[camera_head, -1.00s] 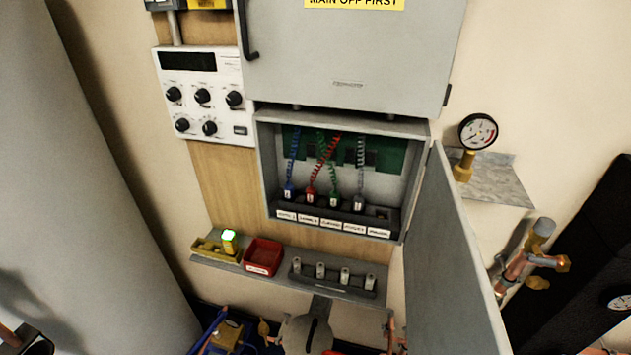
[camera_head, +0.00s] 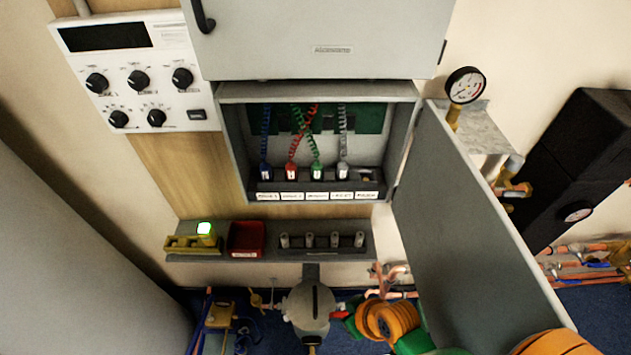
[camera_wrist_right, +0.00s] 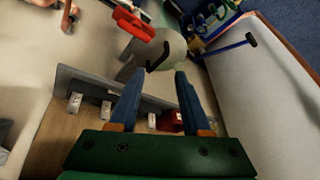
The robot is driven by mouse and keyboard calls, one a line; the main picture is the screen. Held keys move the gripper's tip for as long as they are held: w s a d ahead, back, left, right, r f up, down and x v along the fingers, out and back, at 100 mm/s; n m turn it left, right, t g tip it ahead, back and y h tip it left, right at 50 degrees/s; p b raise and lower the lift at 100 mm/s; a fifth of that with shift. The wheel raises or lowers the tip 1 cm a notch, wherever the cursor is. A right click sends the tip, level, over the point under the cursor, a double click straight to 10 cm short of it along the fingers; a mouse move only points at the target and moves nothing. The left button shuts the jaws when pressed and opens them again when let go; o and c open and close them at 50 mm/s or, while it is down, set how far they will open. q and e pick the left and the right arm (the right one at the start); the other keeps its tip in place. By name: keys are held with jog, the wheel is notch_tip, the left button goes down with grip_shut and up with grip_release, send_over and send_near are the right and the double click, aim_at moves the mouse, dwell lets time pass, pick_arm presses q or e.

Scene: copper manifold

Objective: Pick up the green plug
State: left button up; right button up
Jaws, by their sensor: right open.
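The green plug (camera_head: 317,173) stands upright in the dark socket strip inside the open grey cabinet, in the head view. Its green coiled cord rises from it and crosses the red one. It stands between the red-corded plug (camera_head: 292,172) and the grey-corded plug (camera_head: 343,172). My right arm (camera_head: 382,320) reaches in at the bottom right of the head view, below the shelf and well away from the plug. In the right wrist view my right gripper (camera_wrist_right: 158,85) is open and empty, its blue fingers apart. The plug is not visible there. My left gripper is not in view.
The open cabinet door (camera_head: 470,215) juts out on the right. Below the cabinet, a shelf holds a yellow tray (camera_head: 190,245) with a lit green block, a red tray (camera_head: 246,239) and a rack (camera_head: 322,246) of pegs. A grey round vessel (camera_head: 308,308) stands below.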

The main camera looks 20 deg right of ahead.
jog(key=w+a+r+n+t+y, duration=0.2)
jog(key=w+a+r+t+y, duration=0.15)
jog(key=w+r, duration=0.3)
jog(key=m+t+h, duration=0.2)
jog(key=m+t, duration=0.1)
jog(key=t, duration=0.7)
send_near(320, 171)
jog(key=x, duration=0.5)
jog(key=shift+d+r+p, duration=0.15)
jog(key=shift+r+p, duration=0.2)
jog(key=shift+p, duration=0.05)
jog(key=x, duration=0.4)
jog(key=f+x, duration=0.1)
jog(key=x, duration=0.1)
jog(key=shift+w, duration=0.35)
jog(key=shift+s+r, duration=0.1)
jog(key=shift+s, duration=0.05)
grip_shut()
